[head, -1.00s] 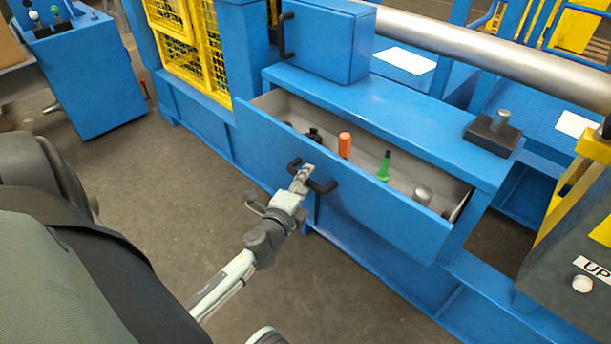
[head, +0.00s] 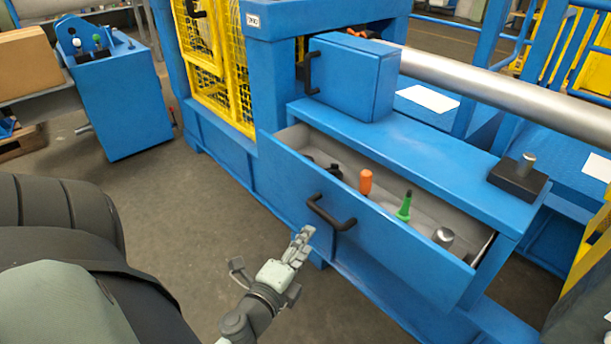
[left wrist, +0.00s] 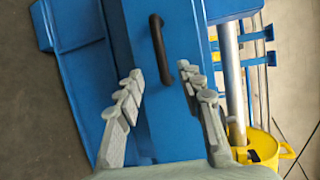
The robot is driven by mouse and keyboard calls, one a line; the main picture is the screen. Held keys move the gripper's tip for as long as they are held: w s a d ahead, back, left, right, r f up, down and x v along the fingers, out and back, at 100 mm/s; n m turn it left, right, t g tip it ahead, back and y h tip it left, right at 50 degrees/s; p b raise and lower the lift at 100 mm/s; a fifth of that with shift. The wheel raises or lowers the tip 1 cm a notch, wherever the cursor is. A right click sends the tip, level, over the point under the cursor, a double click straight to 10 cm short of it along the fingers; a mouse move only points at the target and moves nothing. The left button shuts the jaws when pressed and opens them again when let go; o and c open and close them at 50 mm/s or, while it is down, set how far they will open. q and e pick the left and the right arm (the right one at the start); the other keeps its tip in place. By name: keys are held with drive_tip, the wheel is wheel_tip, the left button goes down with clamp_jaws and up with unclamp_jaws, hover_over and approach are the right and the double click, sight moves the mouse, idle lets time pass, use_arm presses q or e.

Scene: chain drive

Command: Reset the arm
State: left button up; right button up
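My left gripper (head: 301,240) is in front of the open blue drawer (head: 385,245), just below and left of its black handle (head: 330,213), apart from it. In the left wrist view, the two fingers of my left gripper (left wrist: 163,92) are spread wide with nothing between them. The black handle (left wrist: 160,48) shows beyond the fingertips. My right gripper is not in view.
The drawer holds an orange-handled tool (head: 366,182), a green tool (head: 404,205) and a metal cylinder (head: 443,237). A blue box (head: 352,78) sits above it. A blue console (head: 117,97) stands at left. Floor between is clear.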

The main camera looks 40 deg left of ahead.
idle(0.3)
use_arm(q)
drive_tip(key=s+d+f+n+g+p, duration=0.1)
drive_tip(key=s+f+n+g, duration=0.2)
drive_tip(key=f+n+g, duration=0.7)
drive_tip(key=s+d+f+n+g+h, duration=0.2)
drive_tip(key=s+d+f+n+h, duration=0.1)
drive_tip(key=s+d+f, duration=0.3)
drive_tip(key=shift+d+n+h, duration=0.15)
drive_tip(key=shift+n+h, duration=0.15)
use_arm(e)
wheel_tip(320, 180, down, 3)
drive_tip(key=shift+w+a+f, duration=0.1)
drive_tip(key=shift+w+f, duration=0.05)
